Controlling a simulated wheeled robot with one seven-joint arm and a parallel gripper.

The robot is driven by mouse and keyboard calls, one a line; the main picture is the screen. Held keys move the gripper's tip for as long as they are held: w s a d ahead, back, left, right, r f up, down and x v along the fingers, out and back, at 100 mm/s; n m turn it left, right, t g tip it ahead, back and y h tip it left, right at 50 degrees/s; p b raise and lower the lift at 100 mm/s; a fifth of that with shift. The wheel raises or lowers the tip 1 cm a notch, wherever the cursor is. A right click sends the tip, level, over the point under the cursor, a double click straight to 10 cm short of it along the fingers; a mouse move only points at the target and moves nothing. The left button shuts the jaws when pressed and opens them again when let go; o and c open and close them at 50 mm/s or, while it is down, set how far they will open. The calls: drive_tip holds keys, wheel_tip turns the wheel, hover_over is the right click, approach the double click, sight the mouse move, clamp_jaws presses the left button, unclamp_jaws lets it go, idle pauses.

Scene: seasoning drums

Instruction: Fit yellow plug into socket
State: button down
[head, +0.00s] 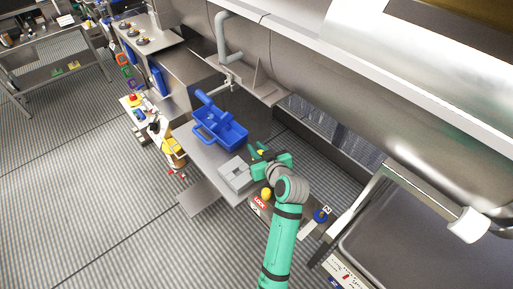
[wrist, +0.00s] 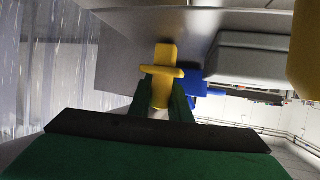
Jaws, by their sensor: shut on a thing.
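The yellow plug (wrist: 162,62), a cross-shaped piece with a bar across it, is held between the green fingers of my gripper (wrist: 162,92) in the wrist view. In the head view my green gripper (head: 259,153) is over the right end of the grey bench, just right of a grey box (head: 236,174); only a speck of yellow shows between its fingers. A rounded yellow piece (head: 266,193) is beside my arm, by a red LOCK label. I cannot make out for sure which part is the socket.
A blue caddy (head: 222,133) stands on the bench (head: 205,155) behind the grey box. A large metal drum (head: 330,90) rises behind. A blue knob (head: 320,215) is at right, near a metal rail. The striped floor at left is open.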

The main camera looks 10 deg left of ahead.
drive_tip(key=shift+s, duration=0.1)
drive_tip(key=shift+f, duration=0.1)
drive_tip(key=c, duration=1.6)
unclamp_jaws()
drive_tip(key=shift+c, duration=0.2)
